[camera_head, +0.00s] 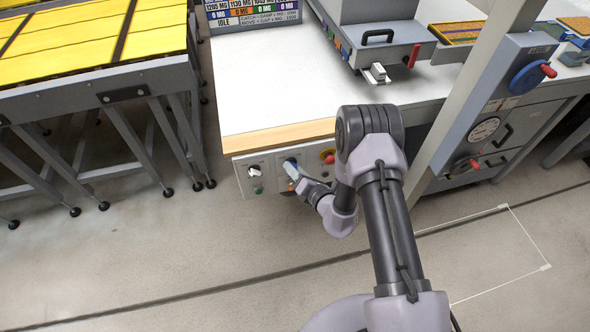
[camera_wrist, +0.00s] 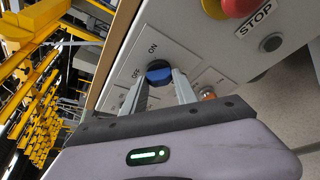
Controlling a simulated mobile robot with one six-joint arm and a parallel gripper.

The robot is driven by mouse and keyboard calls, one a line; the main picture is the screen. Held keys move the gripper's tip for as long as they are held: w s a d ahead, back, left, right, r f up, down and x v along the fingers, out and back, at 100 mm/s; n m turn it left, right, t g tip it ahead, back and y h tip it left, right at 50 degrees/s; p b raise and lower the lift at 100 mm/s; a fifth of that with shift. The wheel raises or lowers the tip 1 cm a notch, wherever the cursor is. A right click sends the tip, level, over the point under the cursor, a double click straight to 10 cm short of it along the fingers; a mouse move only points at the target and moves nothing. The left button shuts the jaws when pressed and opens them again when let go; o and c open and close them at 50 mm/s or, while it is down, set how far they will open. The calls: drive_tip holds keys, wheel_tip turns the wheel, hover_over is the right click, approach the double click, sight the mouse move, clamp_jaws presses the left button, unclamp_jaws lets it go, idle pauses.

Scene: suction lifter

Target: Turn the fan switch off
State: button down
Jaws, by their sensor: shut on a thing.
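The fan switch is a blue rotary knob (camera_wrist: 160,72) on a light grey plate, with the words OFF and ON printed beside it. In the head view the blue knob (camera_head: 289,163) shows on the front panel of the white bench, partly covered by my gripper (camera_head: 298,178). In the wrist view the two fingers of my gripper (camera_wrist: 160,80) are closed on the knob, one on each side. The fingers hide part of the knob, and I cannot tell which label it points to.
A red stop button with a yellow base (camera_head: 328,156) is right of the knob. A white knob (camera_head: 254,171) and a green button (camera_head: 258,190) are to its left. A grey machine (camera_head: 395,45) stands on the bench (camera_head: 262,85).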

drive_tip(key=c, duration=1)
unclamp_jaws()
drive_tip(key=shift+o, duration=0.2)
drive_tip(key=shift+s+d, duration=0.1)
drive_tip(key=p+v, duration=0.2)
drive_tip(key=v, duration=1.5)
drive_tip(key=shift+d, duration=0.1)
